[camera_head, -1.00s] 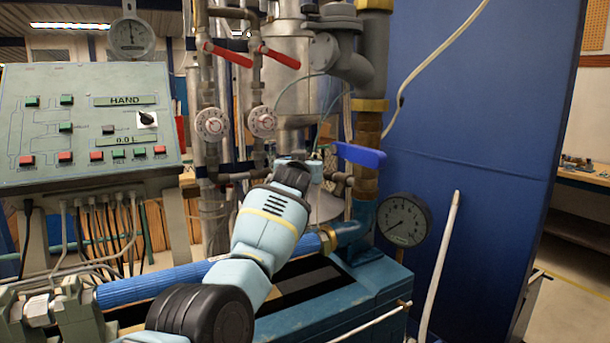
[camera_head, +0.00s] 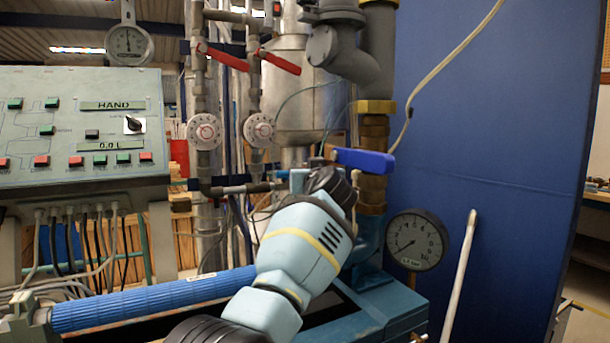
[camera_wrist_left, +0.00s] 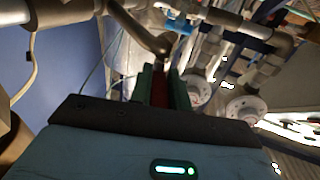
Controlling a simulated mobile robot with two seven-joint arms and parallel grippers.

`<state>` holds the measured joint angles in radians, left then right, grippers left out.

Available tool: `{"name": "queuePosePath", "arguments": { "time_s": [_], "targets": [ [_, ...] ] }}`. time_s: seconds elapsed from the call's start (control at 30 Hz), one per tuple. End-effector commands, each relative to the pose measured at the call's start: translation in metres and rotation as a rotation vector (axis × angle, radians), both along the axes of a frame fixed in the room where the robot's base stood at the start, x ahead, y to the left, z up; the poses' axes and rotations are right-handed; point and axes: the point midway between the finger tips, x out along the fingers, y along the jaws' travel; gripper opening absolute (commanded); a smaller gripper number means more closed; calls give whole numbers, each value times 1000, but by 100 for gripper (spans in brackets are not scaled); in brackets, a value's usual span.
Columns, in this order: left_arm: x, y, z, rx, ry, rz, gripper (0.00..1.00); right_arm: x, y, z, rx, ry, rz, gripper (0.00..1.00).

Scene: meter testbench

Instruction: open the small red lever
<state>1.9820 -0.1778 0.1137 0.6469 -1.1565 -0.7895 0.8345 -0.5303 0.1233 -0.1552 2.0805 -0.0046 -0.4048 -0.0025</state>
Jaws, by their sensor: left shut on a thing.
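The small red lever (camera_wrist_left: 160,90) shows as a red strip between the green fingers of my left gripper (camera_wrist_left: 162,78) in the left wrist view. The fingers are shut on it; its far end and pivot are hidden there. In the head view my left arm reaches up to the pipework beside a blue lever handle (camera_head: 363,160). My wrist hides most of the gripper there, and only a bit of red shows left of the blue handle. My right gripper is in neither view.
Two longer red levers (camera_head: 228,59) (camera_head: 280,62) sit on the upper pipes above white dials (camera_head: 204,131). A control panel (camera_head: 70,185) stands at left. A pressure gauge (camera_head: 416,240) and a blue wall (camera_head: 490,150) are at right. A blue hose (camera_head: 150,297) runs below.

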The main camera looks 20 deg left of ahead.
Motion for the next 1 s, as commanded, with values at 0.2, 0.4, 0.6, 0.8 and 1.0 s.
{"name": "queuePosePath", "arguments": {
  "time_s": [0.2, 0.4, 0.6, 0.8, 1.0],
  "targets": [
    [0, -1, 2, 5, -9, 32, 0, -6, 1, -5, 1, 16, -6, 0],
    [-1, 0, 3, 5, -12, 40, 0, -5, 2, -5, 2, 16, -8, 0],
    [-1, 0, 3, 5, -12, 40, 0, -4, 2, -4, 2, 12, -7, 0],
    [-1, 0, 2, 5, -11, 41, 36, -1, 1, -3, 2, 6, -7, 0],
    [-1, 1, 2, 4, -9, 42, 40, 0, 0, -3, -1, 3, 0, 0]
  ]
}}
